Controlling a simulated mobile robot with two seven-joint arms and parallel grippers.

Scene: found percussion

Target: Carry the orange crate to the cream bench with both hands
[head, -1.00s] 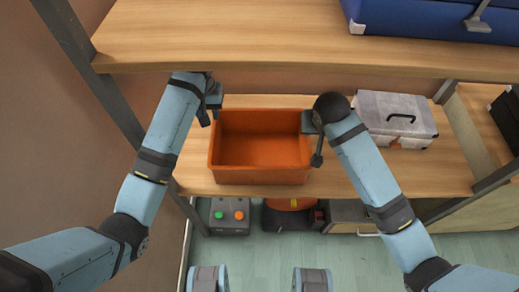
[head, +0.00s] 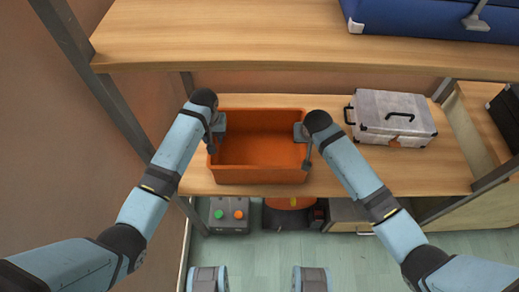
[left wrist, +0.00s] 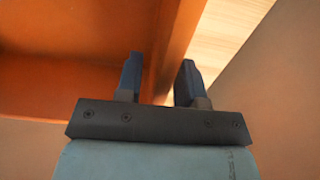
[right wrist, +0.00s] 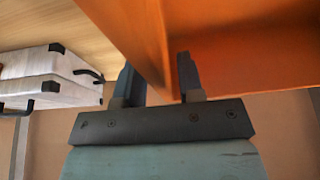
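The orange crate (head: 262,150) is an open, empty box standing upright on a wooden shelf. My left gripper (head: 214,138) is at the crate's left wall. In the left wrist view, its fingers (left wrist: 158,80) are apart, with the crate wall (left wrist: 178,40) running between them. My right gripper (head: 304,146) is at the crate's right wall. In the right wrist view, its fingers (right wrist: 157,80) are apart on either side of the wall (right wrist: 150,35). Neither gripper looks clamped. No cream bench can be made out in these views.
A white case (head: 392,118) with dark corners stands right of the crate on the same shelf (head: 430,175). An upper shelf (head: 240,35) overhangs the back and carries a blue case (head: 430,18). A grey post (head: 85,75) and a wall are at left.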

